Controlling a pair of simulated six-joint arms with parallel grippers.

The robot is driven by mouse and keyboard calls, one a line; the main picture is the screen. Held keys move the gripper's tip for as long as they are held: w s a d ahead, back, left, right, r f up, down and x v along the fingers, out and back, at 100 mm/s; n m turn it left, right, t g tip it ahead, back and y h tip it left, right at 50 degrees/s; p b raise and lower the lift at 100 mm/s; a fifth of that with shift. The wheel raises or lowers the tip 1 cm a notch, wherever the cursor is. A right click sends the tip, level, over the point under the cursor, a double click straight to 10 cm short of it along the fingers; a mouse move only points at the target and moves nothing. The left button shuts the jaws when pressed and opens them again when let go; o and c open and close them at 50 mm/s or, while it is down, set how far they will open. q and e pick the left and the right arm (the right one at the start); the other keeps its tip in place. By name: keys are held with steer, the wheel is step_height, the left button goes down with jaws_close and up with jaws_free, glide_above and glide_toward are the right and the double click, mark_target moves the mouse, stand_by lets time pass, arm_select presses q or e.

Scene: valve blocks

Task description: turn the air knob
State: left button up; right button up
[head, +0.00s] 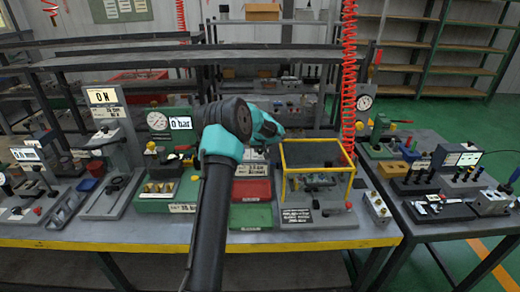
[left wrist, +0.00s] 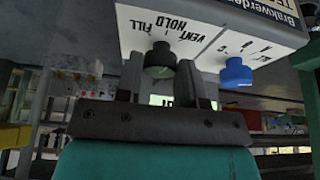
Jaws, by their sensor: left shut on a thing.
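A black knob (left wrist: 160,60) marked FILL, HOLD and VENT is on the white face of a panel (left wrist: 212,30) in the left wrist view. A blue knob (left wrist: 235,73) sits to its right on the same panel. My left gripper (left wrist: 167,82) is shut on the black knob, with one finger on each side of it. In the head view my left arm reaches up the middle of the bench, and its dark and teal wrist hides the fingers and the knob. My right gripper is not in view.
A yellow-framed case (head: 318,143) stands right of my arm. A green valve block (head: 168,196) is on its left, and red (head: 252,191) and green (head: 251,216) trays lie beside it. A red coiled hose (head: 348,75) hangs behind. A second bench (head: 440,216) stands right.

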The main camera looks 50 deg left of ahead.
arm_select(q)
steer(key=shift+n+g, duration=0.3)
steer(key=shift+n, duration=0.7)
steer(key=o, duration=0.9)
steer(key=v, duration=1.7)
steer(key=shift+d+r, duration=0.1)
steer(key=shift+d, duration=0.3)
